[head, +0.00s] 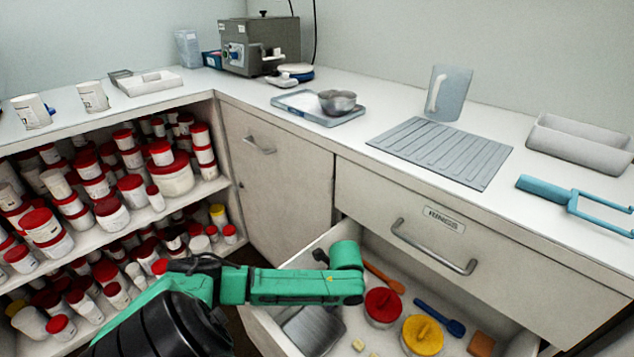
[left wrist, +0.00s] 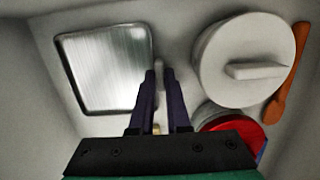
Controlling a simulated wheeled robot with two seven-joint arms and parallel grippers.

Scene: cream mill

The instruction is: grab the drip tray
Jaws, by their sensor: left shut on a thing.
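The drip tray (left wrist: 100,68) is a shallow, shiny metal tray with rounded corners and a dark rim. It lies flat in the open drawer, and part of it shows in the head view (head: 312,330) below my green left arm. My left gripper (left wrist: 160,74) points down into the drawer at the tray's right rim in the left wrist view. Its two dark fingers are close together, shut on that rim. In the head view my arm hides the fingers and part of the tray. My right gripper is in neither view.
The drawer also holds a white lidded pot (left wrist: 245,60), a red-lidded pot (head: 383,305), a yellow-lidded pot (head: 422,337), an orange spatula (head: 384,277) and a blue spatula (head: 440,318). The counter above carries a ribbed grey mat (head: 440,150). Shelves of red-lidded tubs stand left.

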